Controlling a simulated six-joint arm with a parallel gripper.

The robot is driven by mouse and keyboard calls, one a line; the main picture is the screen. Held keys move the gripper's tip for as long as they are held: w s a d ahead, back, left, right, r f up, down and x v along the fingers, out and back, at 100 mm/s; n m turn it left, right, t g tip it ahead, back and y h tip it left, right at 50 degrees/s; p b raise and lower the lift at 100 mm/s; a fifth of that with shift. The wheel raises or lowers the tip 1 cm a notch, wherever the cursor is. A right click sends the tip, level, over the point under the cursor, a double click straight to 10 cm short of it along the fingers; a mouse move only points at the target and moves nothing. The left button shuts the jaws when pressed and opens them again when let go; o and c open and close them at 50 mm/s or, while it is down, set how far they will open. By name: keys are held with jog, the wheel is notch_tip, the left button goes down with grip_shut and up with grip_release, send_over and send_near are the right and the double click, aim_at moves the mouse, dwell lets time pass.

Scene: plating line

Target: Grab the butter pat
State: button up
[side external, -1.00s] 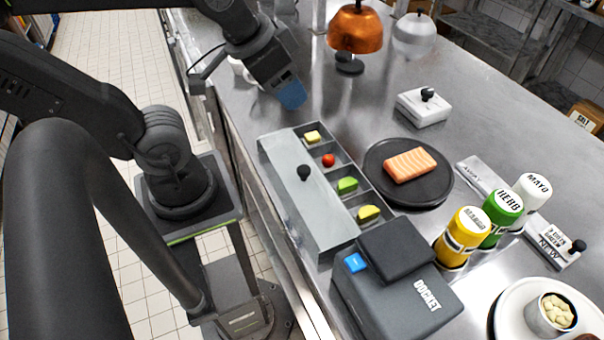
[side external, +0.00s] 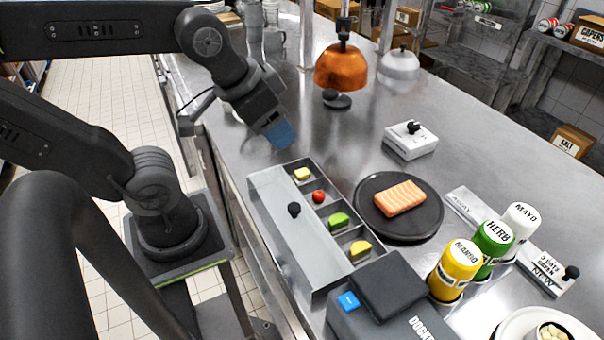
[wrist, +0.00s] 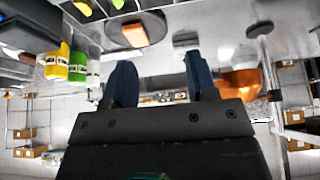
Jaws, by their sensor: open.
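The butter pat (side external: 302,174) is a small pale yellow block in the far compartment of the grey garnish tray (side external: 270,215). My gripper (side external: 281,136), with blue fingers, is above the counter just beyond the tray's far end, up and to the left of the butter pat. It is apart from the butter. In the wrist view my gripper (wrist: 160,82) shows two separated fingers with nothing between them. The butter pat cannot be made out in the wrist view.
The tray's other compartments hold a red tomato (side external: 319,196), a green wedge (side external: 339,219) and a yellow wedge (side external: 360,249). A dark plate (side external: 372,219) with salmon (side external: 400,197) stands right. A copper heat lamp (side external: 341,67) hangs behind. Sauce bottles (side external: 455,268) stand front right.

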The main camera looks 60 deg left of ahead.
jog(key=shift+c, duration=1.3)
jog(key=m+g, duration=0.6)
jog(key=m, duration=1.2)
send_over(304, 175)
notch_tip(304, 175, down, 4)
notch_tip(304, 175, down, 14)
jog(key=shift+r, duration=0.2)
